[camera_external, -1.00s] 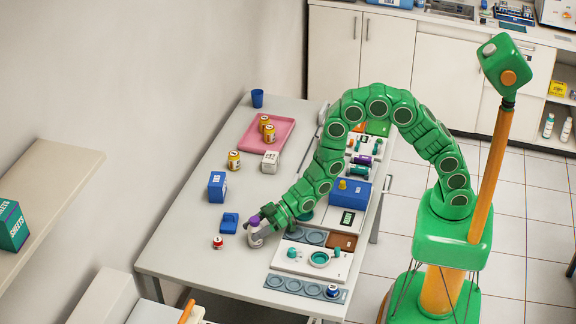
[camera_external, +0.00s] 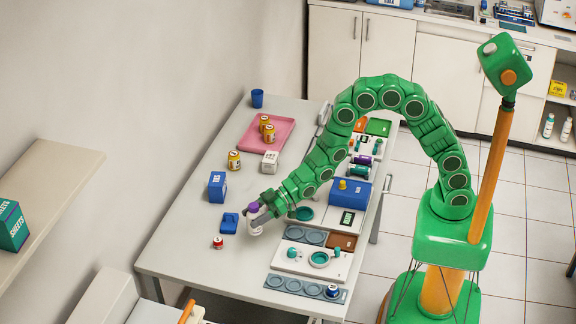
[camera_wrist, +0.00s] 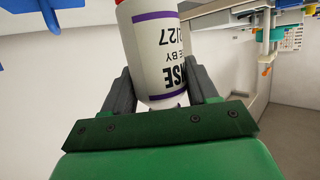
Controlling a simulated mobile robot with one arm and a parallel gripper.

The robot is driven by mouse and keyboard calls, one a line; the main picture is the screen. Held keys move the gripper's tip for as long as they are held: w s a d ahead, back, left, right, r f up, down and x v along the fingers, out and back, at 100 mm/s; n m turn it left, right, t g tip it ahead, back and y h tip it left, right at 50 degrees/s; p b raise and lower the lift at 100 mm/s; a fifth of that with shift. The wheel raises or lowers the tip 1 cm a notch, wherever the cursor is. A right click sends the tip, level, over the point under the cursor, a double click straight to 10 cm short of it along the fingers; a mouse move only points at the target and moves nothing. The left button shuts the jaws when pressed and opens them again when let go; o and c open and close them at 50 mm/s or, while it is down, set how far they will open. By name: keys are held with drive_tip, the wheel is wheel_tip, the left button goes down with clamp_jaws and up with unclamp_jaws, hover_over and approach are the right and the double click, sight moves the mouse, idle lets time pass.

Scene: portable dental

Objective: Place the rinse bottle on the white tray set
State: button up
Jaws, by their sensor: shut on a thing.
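The rinse bottle (camera_wrist: 160,55) is white with purple bands, dark lettering and a bit of red at the top edge of the wrist view. My gripper (camera_wrist: 163,92) is shut on it, one finger on each side. In the external view my gripper (camera_external: 258,217) is over the front half of the table, and the bottle is small and partly hidden by the fingers. A white tray set (camera_external: 298,262) with teal round pieces lies to the right of and nearer than my gripper, apart from the bottle.
A blue case (camera_external: 229,223) and a small red-and-white jar (camera_external: 218,243) stand close left of my gripper. A blue box (camera_external: 217,187) is behind them. A grey strip with round wells (camera_external: 270,281) lies in front of the white tray. The left front tabletop (camera_external: 185,255) is clear.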

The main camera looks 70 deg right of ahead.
sight(254, 207)
drive_tip(key=shift+r, duration=1.85)
